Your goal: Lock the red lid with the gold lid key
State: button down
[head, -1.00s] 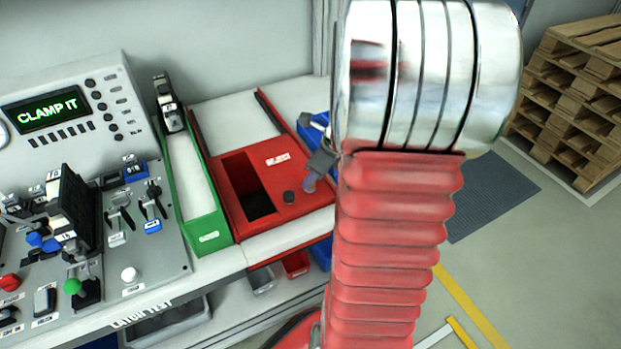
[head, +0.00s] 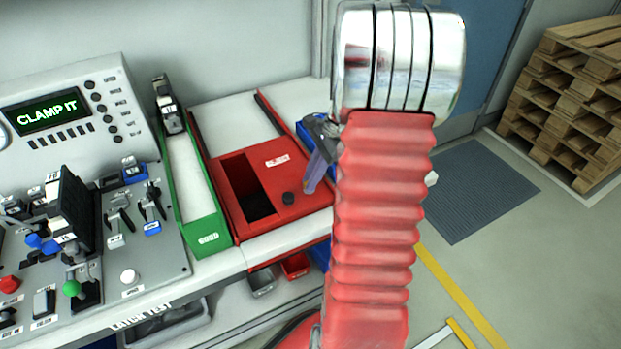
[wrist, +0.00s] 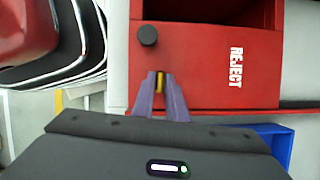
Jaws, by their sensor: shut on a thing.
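The red lid (head: 283,178), labelled REJECT, covers the right part of the red bin, with a dark opening to its left. In the wrist view the lid (wrist: 200,60) lies below my gripper, with a black knob (wrist: 148,36) near its edge. My gripper (wrist: 160,80) has purple fingers shut on the small gold lid key (wrist: 160,82), mostly hidden between the fingertips. I cannot tell whether the key touches the lid. In the head view my gripper (head: 310,188) is at the lid's right edge, beside the black knob (head: 288,198); the key is not visible there.
A green GOOD bin (head: 207,240) stands left of the red bin. A control panel (head: 130,265) with levers and a screen (head: 45,114) reading CLAMP IT is further left. A blue bin (head: 318,132) is partly hidden behind my arm. Pallets (head: 570,105) stand at far right.

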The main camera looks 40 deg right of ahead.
jog(key=shift+d+n+g, duration=0.1)
jog(key=shift+n+g, duration=0.2)
jog(key=shift+n, duration=0.3)
jog(key=c, duration=1.8)
grip_release()
jog(key=shift+o, duration=0.2)
jog(key=shift+r, duration=0.1)
jog(key=v, duration=1.3)
jog(key=shift+d+r, duration=0.2)
